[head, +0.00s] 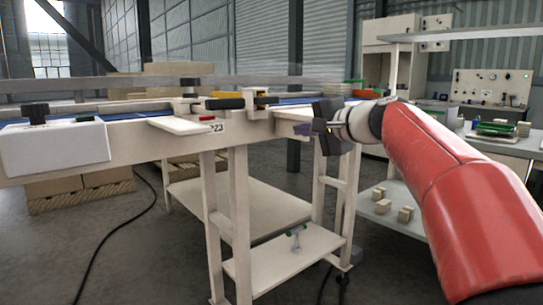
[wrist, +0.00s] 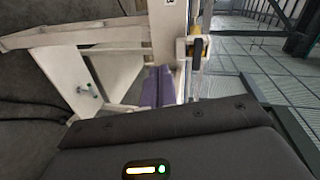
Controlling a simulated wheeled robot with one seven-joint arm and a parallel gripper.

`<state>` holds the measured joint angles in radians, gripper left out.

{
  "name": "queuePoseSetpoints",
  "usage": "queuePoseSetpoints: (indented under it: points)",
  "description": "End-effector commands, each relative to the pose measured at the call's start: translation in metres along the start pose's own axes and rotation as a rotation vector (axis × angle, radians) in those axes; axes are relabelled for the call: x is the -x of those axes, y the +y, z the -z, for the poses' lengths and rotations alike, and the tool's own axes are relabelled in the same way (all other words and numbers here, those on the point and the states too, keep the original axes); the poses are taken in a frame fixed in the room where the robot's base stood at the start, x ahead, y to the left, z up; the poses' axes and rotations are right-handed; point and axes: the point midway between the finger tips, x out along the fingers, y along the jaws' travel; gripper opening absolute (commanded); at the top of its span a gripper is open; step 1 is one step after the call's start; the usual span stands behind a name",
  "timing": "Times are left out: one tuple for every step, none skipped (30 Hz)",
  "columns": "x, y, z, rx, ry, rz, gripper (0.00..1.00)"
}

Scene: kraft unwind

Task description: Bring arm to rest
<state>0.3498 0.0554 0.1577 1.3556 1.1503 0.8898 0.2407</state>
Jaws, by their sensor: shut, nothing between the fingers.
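My gripper (head: 318,127) is at the end of my red and white arm, in the right half of the head view. It is in front of the right end of the pale workbench (head: 235,137), at about the height of its top. In the wrist view the purple fingers (wrist: 158,87) are together with nothing between them. The bench legs and lower shelf show behind them, turned sideways. I cannot tell from the pictures how far the fingers are from the bench.
A white box (head: 54,148) is at the bench's left end. The lower shelf (head: 290,258) holds a small green-and-grey item (head: 296,236). Another table (head: 500,142) with green items stands at right, with small blocks on a shelf below. Black cables lie on the floor; open floor shows at left.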

Motion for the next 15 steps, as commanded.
queuePoseSetpoints:
  points:
    - [0.009,0.019,-0.031,0.069,-0.012,-0.087,0.0]
    - [0.015,0.034,-0.045,0.113,-0.017,-0.144,0.0]
    - [0.025,0.056,-0.065,0.174,-0.027,-0.22,0.0]
    - [0.033,0.073,-0.079,0.22,-0.036,-0.277,0.0]
    - [0.043,0.09,-0.092,0.265,-0.046,-0.331,0.0]
    - [0.056,0.113,-0.108,0.323,-0.06,-0.4,0.0]
    - [0.067,0.13,-0.119,0.368,-0.073,-0.45,0.0]
    - [0.079,0.147,-0.13,0.411,-0.086,-0.499,0.0]
    - [0.094,0.17,-0.144,0.469,-0.106,-0.561,0.0]
    - [0.106,0.187,-0.153,0.512,-0.121,-0.606,0.0]
    - [0.118,0.204,-0.162,0.555,-0.138,-0.649,0.0]
    - [0.134,0.226,-0.173,0.61,-0.161,-0.703,0.0]
    - [0.145,0.242,-0.18,0.649,-0.178,-0.74,0.0]
    - [0.156,0.256,-0.186,0.686,-0.194,-0.774,0.0]
    - [0.17,0.275,-0.194,0.734,-0.217,-0.816,0.0]
